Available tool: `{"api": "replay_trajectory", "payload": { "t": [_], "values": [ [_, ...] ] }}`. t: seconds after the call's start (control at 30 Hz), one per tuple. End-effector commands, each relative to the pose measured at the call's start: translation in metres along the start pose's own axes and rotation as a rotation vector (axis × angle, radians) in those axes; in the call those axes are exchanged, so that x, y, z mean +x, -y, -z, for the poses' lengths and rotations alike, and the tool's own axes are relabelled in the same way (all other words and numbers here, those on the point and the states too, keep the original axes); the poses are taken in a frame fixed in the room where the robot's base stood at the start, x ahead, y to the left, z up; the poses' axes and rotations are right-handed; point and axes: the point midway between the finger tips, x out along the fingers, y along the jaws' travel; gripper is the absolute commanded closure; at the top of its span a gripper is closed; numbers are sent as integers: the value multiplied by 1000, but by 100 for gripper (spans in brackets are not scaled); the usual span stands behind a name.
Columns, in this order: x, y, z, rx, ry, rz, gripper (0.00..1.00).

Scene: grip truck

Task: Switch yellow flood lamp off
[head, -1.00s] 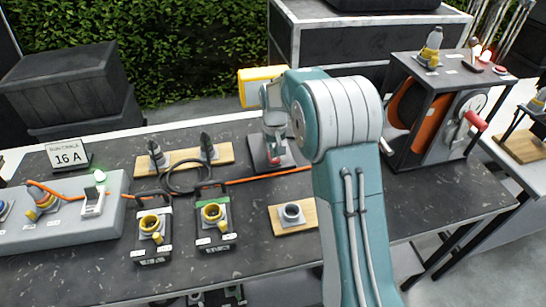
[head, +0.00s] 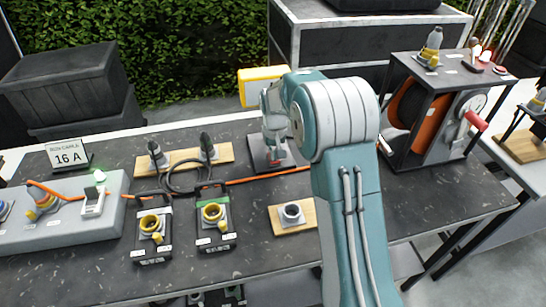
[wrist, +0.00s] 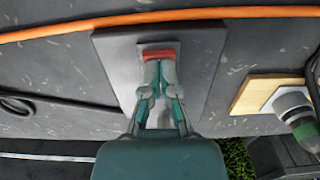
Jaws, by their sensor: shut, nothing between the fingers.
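The yellow flood lamp (head: 262,85) stands at the back of the bench in the head view, partly hidden behind my arm. Its dark base plate (head: 262,158) lies below it on the bench. In the wrist view the base plate (wrist: 205,75) carries a red switch (wrist: 160,53). My gripper (wrist: 158,68) is shut and empty, its fingertips at the near edge of the red switch; I cannot tell if they touch it. In the head view my gripper (head: 274,145) is over the base plate, and the switch is mostly hidden.
An orange cable (wrist: 100,25) runs past the base plate. A cable reel (head: 435,115) stands at the right. Two black boxes with yellow sockets (head: 213,216) and a grey socket on wood (head: 292,214) sit in front.

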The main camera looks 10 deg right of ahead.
Motion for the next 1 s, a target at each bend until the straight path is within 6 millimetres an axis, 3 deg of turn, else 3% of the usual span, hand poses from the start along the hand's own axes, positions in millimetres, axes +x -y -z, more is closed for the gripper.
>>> {"api": "replay_trajectory", "payload": {
  "t": [0.17, 1.0],
  "values": [
    [0, 0, 0, 0, 0, 0, 100],
    [-57, 0, 0, 0, -1, 0, 100]
  ]
}}
